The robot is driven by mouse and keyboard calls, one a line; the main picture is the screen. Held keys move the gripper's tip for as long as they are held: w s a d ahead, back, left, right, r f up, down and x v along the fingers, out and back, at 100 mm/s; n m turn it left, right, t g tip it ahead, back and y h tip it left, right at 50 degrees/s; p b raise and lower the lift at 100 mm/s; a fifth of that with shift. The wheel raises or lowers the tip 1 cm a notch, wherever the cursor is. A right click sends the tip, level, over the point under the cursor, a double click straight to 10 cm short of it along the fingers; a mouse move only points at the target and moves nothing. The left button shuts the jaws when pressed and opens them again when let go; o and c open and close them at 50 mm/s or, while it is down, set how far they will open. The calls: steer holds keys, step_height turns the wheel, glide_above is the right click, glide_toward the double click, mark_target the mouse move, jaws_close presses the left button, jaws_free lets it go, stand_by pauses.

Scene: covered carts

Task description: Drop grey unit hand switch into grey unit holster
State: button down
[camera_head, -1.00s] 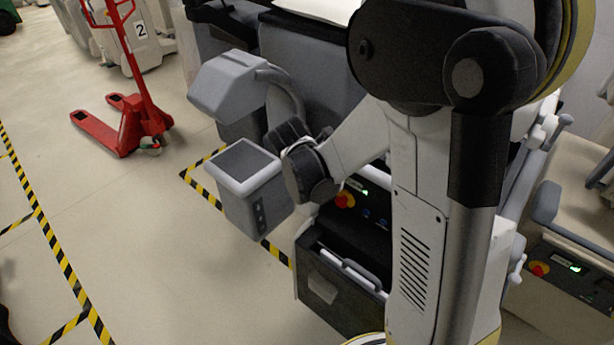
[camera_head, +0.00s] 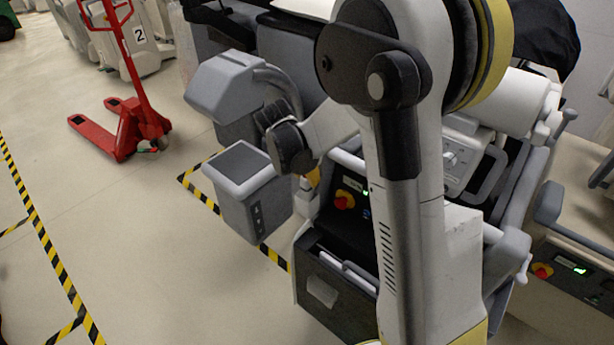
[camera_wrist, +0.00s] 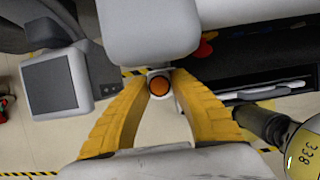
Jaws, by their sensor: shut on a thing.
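My gripper (camera_wrist: 162,76) has yellow fingers and is shut on the hand switch (camera_wrist: 159,86), a small pale grey piece with an orange round button facing the wrist camera. In the head view a bit of a yellow finger shows beside the dark wrist joint; the switch is not clear there. The grey unit (camera_head: 330,285) stands under and behind my arm, with a control panel and an open dark front compartment. A rounded grey part (camera_wrist: 150,30) lies just beyond the fingertips in the wrist view. I cannot make out the holster; it may be hidden.
A boxy grey head with a dark screen (camera_head: 240,165) sticks out left of my wrist, close to it. A red pallet jack (camera_head: 125,130) stands on the floor at upper left. Another unit (camera_head: 575,270) is at right. Floor at left is free, with striped tape.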

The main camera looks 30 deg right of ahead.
steer(key=shift+f, duration=0.3)
steer(key=c, duration=1.2)
jaws_free()
steer(key=shift+c, duration=0.2)
steer(key=shift+r, duration=0.1)
steer(key=shift+r, duration=0.3)
steer(key=p+v, duration=0.5)
steer(key=v, duration=0.6)
steer(key=s+a+r+m+t+y, duration=0.2)
steer(key=s+a+r+m, duration=0.1)
steer(key=s+m, duration=0.6)
steer(key=s+a+r+m+t+y, duration=0.2)
steer(key=s+a+r+m+t, duration=0.1)
steer(key=s+m, duration=0.7)
step_height(320, 180, up, 2)
steer(key=a+m, duration=0.1)
steer(key=m, duration=0.2)
steer(key=shift+a, duration=0.3)
